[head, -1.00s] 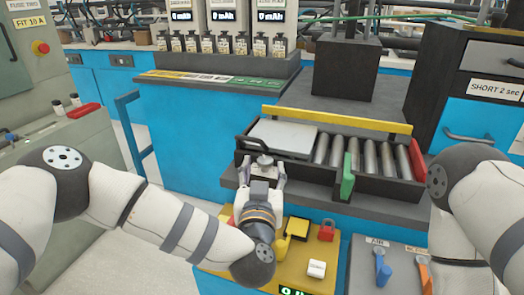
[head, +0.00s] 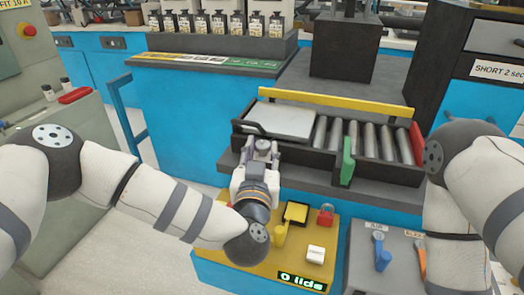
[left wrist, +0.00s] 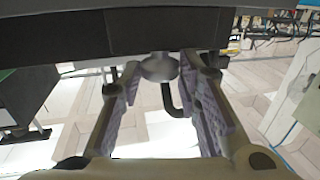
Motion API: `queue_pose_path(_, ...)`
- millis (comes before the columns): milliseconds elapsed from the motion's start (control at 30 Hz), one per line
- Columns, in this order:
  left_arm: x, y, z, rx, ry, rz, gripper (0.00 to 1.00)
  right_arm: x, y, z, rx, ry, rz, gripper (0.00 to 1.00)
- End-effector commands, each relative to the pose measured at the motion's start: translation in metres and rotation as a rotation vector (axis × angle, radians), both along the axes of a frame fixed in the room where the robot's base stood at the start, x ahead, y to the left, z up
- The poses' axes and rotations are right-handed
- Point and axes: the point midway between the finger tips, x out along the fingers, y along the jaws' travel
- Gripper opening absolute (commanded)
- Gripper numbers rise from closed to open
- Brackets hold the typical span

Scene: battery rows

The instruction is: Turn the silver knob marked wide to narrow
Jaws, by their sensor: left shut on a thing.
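The silver knob (head: 262,144) is at the front edge of the roller conveyor, by its left end. It also shows as a rounded grey knob in the left wrist view (left wrist: 160,67), under a dark edge. My left gripper (head: 261,153) reaches it from the front, with one finger on each side, and is shut on it. Much of the knob is hidden by the fingers in the head view. No wide or narrow marking can be read. My right gripper is not in view; only part of my right arm shows.
A black loop handle (head: 268,130) is close to the knob. The conveyor (head: 385,172) carries a pale plate (head: 282,122) and has a green block (head: 348,162).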

Motion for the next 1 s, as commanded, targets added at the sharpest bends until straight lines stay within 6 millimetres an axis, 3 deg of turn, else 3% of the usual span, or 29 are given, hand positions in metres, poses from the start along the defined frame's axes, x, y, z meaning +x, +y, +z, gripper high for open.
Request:
queue_pose_path(467, 0.004, 0.009, 0.000, 0.004, -0.001, -0.344, 0.03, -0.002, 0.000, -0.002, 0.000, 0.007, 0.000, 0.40)
queue_pose_path(1000, 0.008, 0.014, -0.003, -0.001, 0.002, -0.686, 0.03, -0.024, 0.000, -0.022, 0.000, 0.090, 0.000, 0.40)
